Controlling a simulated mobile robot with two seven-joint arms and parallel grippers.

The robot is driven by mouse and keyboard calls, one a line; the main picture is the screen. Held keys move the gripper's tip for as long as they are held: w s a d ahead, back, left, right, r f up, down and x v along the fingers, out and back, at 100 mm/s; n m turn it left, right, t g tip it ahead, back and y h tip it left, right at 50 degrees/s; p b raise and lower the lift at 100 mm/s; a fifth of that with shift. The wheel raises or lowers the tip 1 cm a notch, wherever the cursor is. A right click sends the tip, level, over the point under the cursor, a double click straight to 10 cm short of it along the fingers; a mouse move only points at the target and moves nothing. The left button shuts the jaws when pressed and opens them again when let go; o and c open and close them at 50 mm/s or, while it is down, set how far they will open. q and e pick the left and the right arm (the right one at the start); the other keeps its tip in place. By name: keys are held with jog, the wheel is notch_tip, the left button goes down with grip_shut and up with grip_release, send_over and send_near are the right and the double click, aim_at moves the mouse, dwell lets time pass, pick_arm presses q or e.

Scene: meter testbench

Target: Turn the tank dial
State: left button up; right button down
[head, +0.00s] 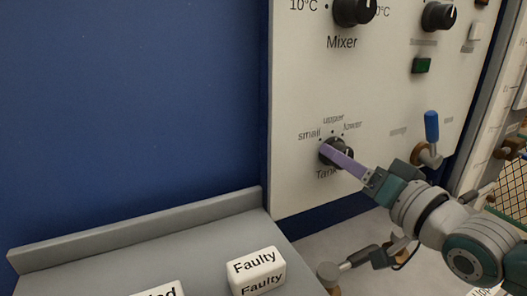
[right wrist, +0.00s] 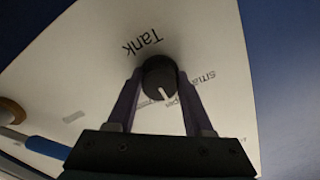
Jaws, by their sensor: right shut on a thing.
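The tank dial (head: 334,155) is a black round knob low on the white panel, with the labels small, upper and lower around it and "Tank" below. My right gripper (head: 340,155) reaches it from the lower right, its purple fingers at the knob and partly covering it. In the right wrist view the dial (right wrist: 160,78) sits between the two fingers of the gripper (right wrist: 158,85), which are shut on its sides. Its white pointer mark shows there, near the scale labels. My left gripper is not in view.
The mixer knob (head: 352,11) and another black knob (head: 438,16) are higher on the panel. A green button (head: 421,65) and a blue-handled valve (head: 431,127) are to the right of the dial. A grey shelf (head: 215,240) with a "Faulty" block (head: 257,270) stands at lower left.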

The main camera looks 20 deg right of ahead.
jog(key=n, duration=0.4)
jog(key=shift+n, duration=0.3)
jog(key=n, duration=0.4)
jog(key=shift+p, duration=0.35)
jog(key=shift+n, duration=0.3)
jog(key=shift+c, duration=1.5)
grip_release()
jog(key=shift+s+d, duration=0.1)
